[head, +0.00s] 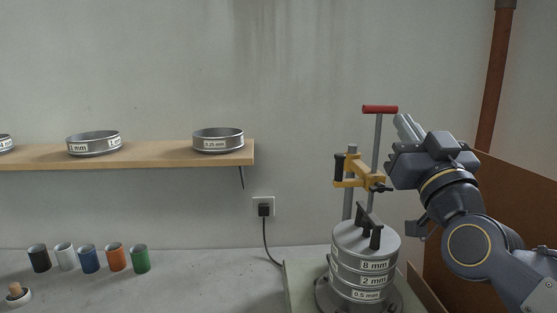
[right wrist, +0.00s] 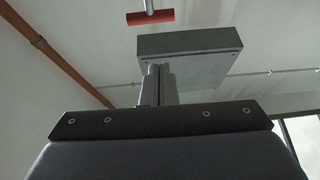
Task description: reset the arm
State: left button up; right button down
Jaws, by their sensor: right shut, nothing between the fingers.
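My right gripper (head: 406,126) is raised at the right of the head view, just right of the sieve shaker's post and pointing up. Its two fingers are together with nothing between them. In the right wrist view its fingers (right wrist: 158,84) point up below a grey box. My right arm comes in from the lower right. The gripper is beside the red handle (head: 380,109), which tops a thin rod; the red handle also shows in the right wrist view (right wrist: 150,17). My left gripper is out of view.
A sieve stack (head: 362,265) labelled 8 mm, 2 mm and 0.5 mm stands under a yellow clamp (head: 358,171). A wooden shelf (head: 180,155) holds several sieves. Several coloured cups (head: 88,259) stand at the left. A brown panel (head: 515,205) borders the right.

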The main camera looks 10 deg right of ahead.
jog(key=s+a+f+g+y+p, duration=0.1)
jog(key=s+a+f+g+y, duration=0.2)
jog(key=f, duration=0.7)
jog(key=s+f+g+y+p, duration=0.1)
jog(key=s+f+g, duration=0.1)
jog(key=f+g, duration=0.6)
jog(key=s+a+f+g, duration=0.1)
jog(key=s+f+g, duration=0.2)
jog(key=s+f, duration=0.5)
jog(key=s+a+f+m+g+p, duration=0.1)
jog(key=s+f+g, duration=0.3)
jog(key=s+f, duration=0.4)
notch_tip(320, 180, down, 5)
jog(key=shift+a+r+m+y, duration=0.2)
jog(key=shift+a+m+y, duration=0.1)
jog(key=shift+a, duration=0.2)
jog(key=c, duration=2.1)
grip_release()
jog(key=shift+w, duration=0.1)
jog(key=shift+c, duration=0.2)
